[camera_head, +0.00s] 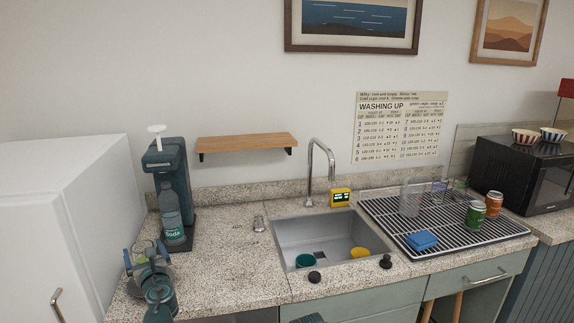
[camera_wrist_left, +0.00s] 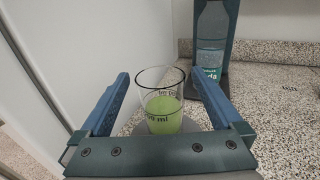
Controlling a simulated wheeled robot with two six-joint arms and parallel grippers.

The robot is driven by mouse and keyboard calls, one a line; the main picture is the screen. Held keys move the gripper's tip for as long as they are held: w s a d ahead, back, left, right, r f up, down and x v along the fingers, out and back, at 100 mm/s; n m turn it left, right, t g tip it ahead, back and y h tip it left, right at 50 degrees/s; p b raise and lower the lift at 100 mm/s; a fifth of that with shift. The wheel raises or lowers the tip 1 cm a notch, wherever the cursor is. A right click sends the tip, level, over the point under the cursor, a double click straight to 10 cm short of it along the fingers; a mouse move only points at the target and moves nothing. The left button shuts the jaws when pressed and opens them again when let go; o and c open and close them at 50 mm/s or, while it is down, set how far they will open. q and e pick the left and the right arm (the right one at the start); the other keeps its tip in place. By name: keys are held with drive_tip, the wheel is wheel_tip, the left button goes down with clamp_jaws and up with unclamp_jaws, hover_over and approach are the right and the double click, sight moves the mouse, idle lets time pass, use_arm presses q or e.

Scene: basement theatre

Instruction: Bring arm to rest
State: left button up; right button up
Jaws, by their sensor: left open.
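My left gripper (camera_head: 146,253) is at the left end of the counter, its arm coming up from the bottom edge. In the left wrist view its two blue fingers (camera_wrist_left: 159,82) are spread apart. A clear measuring glass (camera_wrist_left: 161,77) with green liquid in its lower part stands upright beyond the gripper's crossbar, between the fingers, with a gap on each side. In the head view the glass is mostly hidden by the gripper.
A soda machine with a bottle (camera_head: 171,214) stands just behind the gripper. A white cabinet (camera_head: 60,220) is close on the left. The sink (camera_head: 318,231) holds a teal and a yellow cup. The drying rack (camera_head: 455,245) holds cans, glasses and a blue sponge.

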sight(141, 242)
use_arm(q)
drive_tip(key=x, duration=0.4)
drive_tip(key=shift+w+a, duration=0.2)
drive_tip(key=shift+w, duration=0.15)
drive_tip(key=shift+w+a+f, duration=0.15)
drive_tip(key=shift+w+a, duration=0.05)
drive_tip(key=shift+w, duration=0.05)
drive_tip(key=shift+s, duration=0.1)
drive_tip(key=shift+d, duration=0.1)
use_arm(e)
drive_tip(key=shift+w+a, duration=0.4)
drive_tip(key=shift+a, duration=0.05)
drive_tip(key=shift+f, duration=0.1)
